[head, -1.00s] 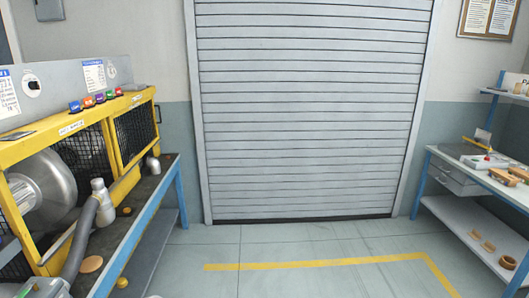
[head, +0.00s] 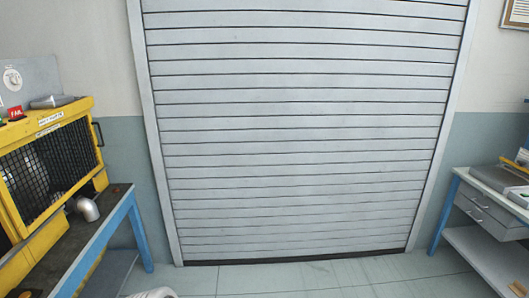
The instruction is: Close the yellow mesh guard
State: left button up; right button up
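The yellow mesh guard (head: 66,118) is at the left edge in the head view, a yellow frame around dark wire mesh (head: 50,172). A dark handle (head: 98,133) sits on its right end. Its left part is cut off by the picture edge, and I cannot tell whether it stands open or shut. A rounded metal part shows dimly behind the mesh.
The guard is on a blue-legged bench (head: 118,222) with a metal elbow pipe (head: 87,208). A grey roller shutter (head: 305,130) fills the middle. Another bench (head: 470,243) with drawers stands at right. Floor between the benches looks clear.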

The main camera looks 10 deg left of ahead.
aim_at(24, 231)
jog(key=u, duration=0.15)
jog(key=i, duration=2.05)
jog(key=u, duration=1.3)
jog(key=i, duration=1.4)
jog(key=u, duration=1.25)
